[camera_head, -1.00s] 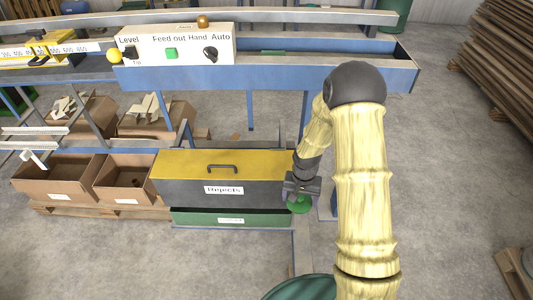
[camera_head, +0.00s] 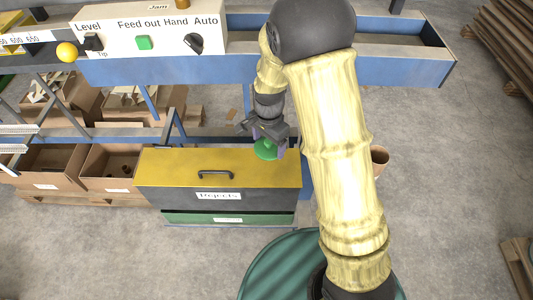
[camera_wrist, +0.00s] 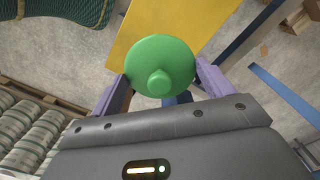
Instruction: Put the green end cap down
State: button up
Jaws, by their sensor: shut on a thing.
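The green end cap (camera_head: 266,150) is a round disc with a central knob. My gripper (camera_head: 267,138) is shut on it and holds it above the back right part of the yellow lid (camera_head: 180,170) of the Rejects box. In the wrist view the end cap (camera_wrist: 160,66) sits between the two purple fingers of my gripper (camera_wrist: 160,82), knob facing the camera. The lid also shows behind it in the wrist view (camera_wrist: 140,30). Whether the cap touches the lid is hard to tell; it appears apart from it.
The yellow lid has a dark handle (camera_head: 215,174). A blue machine frame (camera_head: 180,70) with a white control panel (camera_head: 150,32) runs behind. Cardboard boxes (camera_head: 107,165) stand left. A green corrugated drum (camera_head: 270,260) is in front, and a brown pot (camera_head: 380,157) is at the right.

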jog(key=shift+w+a+r, duration=0.2)
jog(key=shift+w, duration=0.15)
jog(key=shift+s, duration=0.1)
send_over(267, 165)
jog(key=shift+f+p, duration=0.35)
jog(key=shift+f, duration=2.55)
jog(key=shift+f+p, duration=0.35)
jog(key=shift+f, duration=1.75)
jog(key=o, duration=0.9)
jog(key=shift+f, duration=0.1)
